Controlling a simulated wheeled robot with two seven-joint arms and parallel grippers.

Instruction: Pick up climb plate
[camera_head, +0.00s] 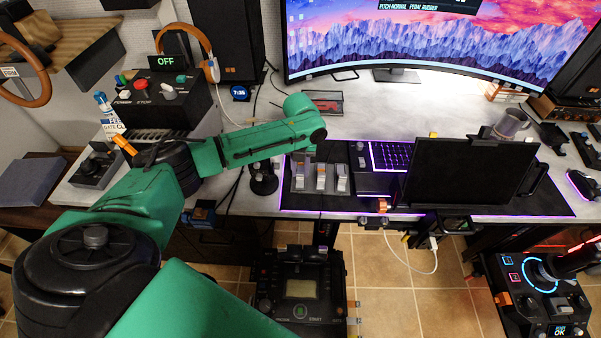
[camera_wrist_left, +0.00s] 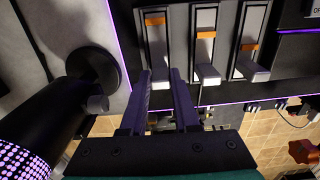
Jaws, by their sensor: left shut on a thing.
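My left gripper (camera_wrist_left: 161,78) reaches down at a panel of several levers. It is shut on the white end of the leftmost lever (camera_wrist_left: 156,45), which sits between its two dark fingers. This lever has an orange band; in the head view it is at the panel's left (camera_head: 299,176). The middle lever (camera_wrist_left: 206,45) and right lever (camera_wrist_left: 252,42) stand beside it, untouched. In the head view the fingertips are hidden by the arm. I cannot make out a climb plate for certain; a small white sign (camera_head: 112,125) with partly readable "GATE CL" stands at the left. My right gripper is out of view.
A round black stand (camera_wrist_left: 92,70) is just left of the levers. A dark screen (camera_head: 470,172) rises on the right of the desk mat (camera_head: 540,205). A black box (camera_head: 160,105) with a red knob and headphones (camera_head: 190,45) stand at the back left.

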